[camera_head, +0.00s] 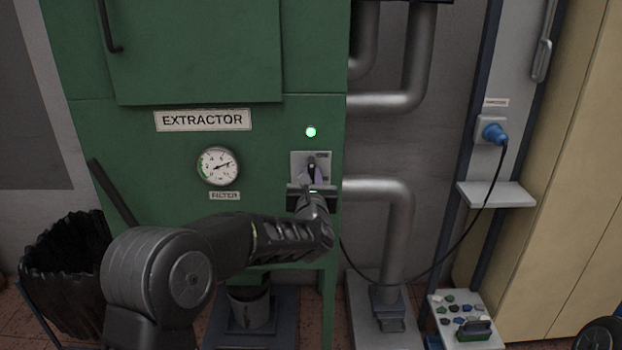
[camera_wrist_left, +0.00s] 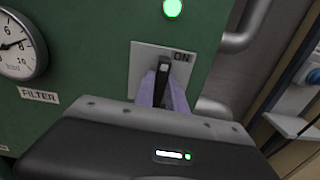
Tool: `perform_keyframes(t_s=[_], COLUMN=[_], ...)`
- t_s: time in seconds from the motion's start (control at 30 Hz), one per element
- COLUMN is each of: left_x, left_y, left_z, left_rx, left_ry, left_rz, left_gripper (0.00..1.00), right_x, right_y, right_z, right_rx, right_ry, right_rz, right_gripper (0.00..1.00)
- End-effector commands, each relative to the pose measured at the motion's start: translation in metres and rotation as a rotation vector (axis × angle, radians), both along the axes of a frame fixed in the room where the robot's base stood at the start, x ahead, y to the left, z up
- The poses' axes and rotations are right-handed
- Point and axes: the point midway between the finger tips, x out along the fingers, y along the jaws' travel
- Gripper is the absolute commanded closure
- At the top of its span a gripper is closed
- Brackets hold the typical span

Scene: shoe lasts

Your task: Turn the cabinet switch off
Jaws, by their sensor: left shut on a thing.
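The green extractor cabinet (camera_head: 120,125) fills the left and middle of the head view. Its switch has a grey plate (camera_head: 298,158) and a black lever (camera_head: 311,168), below a lit green lamp (camera_head: 311,132). In the left wrist view the lever (camera_wrist_left: 163,72) points up and the plate (camera_wrist_left: 142,60) reads ON. The lamp is lit there too (camera_wrist_left: 173,8). My left gripper (camera_head: 312,176) is at the switch, its pale purple fingers (camera_wrist_left: 162,90) shut around the lever. The lower part of the lever is hidden by the fingers. My right gripper is not in view.
A round gauge (camera_head: 218,166) sits left of the switch. Grey pipes (camera_head: 385,190) run to the right of the cabinet. A blue plug (camera_head: 494,134) with a hanging black cable is further right, above a small shelf (camera_head: 497,195). A black-lined bin (camera_head: 65,260) stands at left.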

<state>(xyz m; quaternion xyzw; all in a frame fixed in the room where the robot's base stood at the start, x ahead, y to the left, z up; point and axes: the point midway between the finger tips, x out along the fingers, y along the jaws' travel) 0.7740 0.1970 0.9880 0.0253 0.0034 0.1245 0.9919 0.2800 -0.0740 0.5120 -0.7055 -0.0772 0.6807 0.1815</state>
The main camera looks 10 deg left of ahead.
Motion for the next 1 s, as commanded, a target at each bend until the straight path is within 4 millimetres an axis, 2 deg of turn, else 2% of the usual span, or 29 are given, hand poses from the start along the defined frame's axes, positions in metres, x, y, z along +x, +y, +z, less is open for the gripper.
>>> perform_keyframes(t_s=[0.27,0.5,1.0], left_x=[0.0,0.001,0.001], left_y=[-0.001,-0.003,-0.006], left_z=[-0.004,-0.004,-0.004], left_rx=[0.147,0.348,0.809], left_ry=[0.034,0.086,0.205], left_rz=[0.001,0.0,0.0], left_gripper=[1.0,1.0,1.0], right_x=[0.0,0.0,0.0], right_y=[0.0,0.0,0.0], right_z=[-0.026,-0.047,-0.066], right_rx=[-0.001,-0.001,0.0], right_ry=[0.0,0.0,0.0], right_rz=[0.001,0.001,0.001], right_gripper=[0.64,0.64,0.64])
